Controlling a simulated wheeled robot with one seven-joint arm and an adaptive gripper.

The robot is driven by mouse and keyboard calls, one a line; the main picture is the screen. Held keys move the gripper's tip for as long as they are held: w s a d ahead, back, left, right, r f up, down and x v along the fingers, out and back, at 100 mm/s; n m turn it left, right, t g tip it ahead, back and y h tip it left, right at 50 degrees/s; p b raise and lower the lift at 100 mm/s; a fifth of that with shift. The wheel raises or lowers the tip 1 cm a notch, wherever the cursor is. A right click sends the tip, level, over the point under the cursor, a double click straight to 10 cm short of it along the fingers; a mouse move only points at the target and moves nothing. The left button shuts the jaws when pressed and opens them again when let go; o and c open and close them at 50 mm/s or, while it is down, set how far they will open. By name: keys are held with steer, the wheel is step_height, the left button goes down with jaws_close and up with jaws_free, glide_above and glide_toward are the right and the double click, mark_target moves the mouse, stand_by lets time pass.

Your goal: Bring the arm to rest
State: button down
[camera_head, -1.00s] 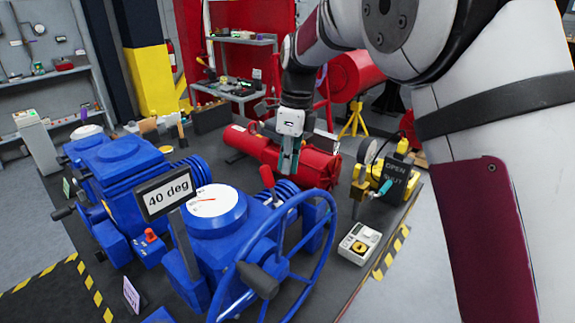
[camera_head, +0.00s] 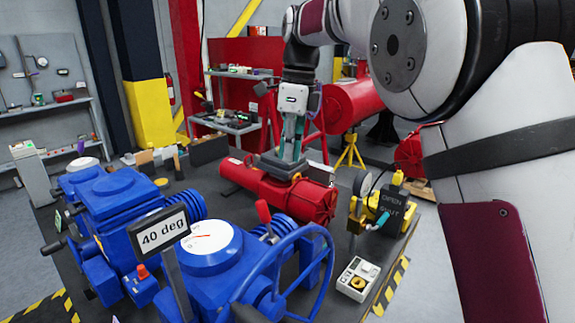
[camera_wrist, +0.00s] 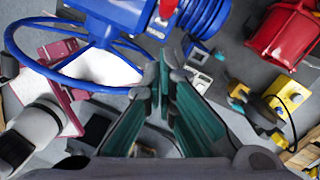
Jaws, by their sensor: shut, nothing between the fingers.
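My gripper (camera_head: 291,138) hangs from my raised arm near the top centre of the head view, in front of the red cylinder in the picture. Its teal fingers (camera_wrist: 165,95) are shut with nothing between them in the wrist view.
A red cylinder (camera_head: 265,188) lies along the bench behind the blue actuator. A shelf unit (camera_head: 235,125) is behind.

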steer(key=shift+r, duration=0.1)
steer(key=s+d+r+n+t, duration=0.1)
steer(key=s+d+r+n, duration=0.1)
steer(key=s+d+n, duration=0.3)
steer(key=s+d+r+n+t, duration=0.2)
steer(key=s+d+r+n, duration=0.15)
steer(key=s+d, duration=0.45)
steer(key=s+d+f+n+t, duration=0.1)
steer(key=s+d+f+n, duration=0.1)
steer(key=s+f+n, duration=0.1)
steer(key=s+d+f+n+t, duration=0.1)
steer(key=s+d+f+n, duration=0.1)
steer(key=s+n, duration=0.3)
steer(key=s+d+f+n+t+h, duration=0.1)
steer(key=s+f+n, duration=0.3)
steer(key=s, duration=0.5)
steer(key=shift+d+f+b, duration=0.25)
steer(key=shift+d+b, duration=0.2)
steer(key=shift+d, duration=0.4)
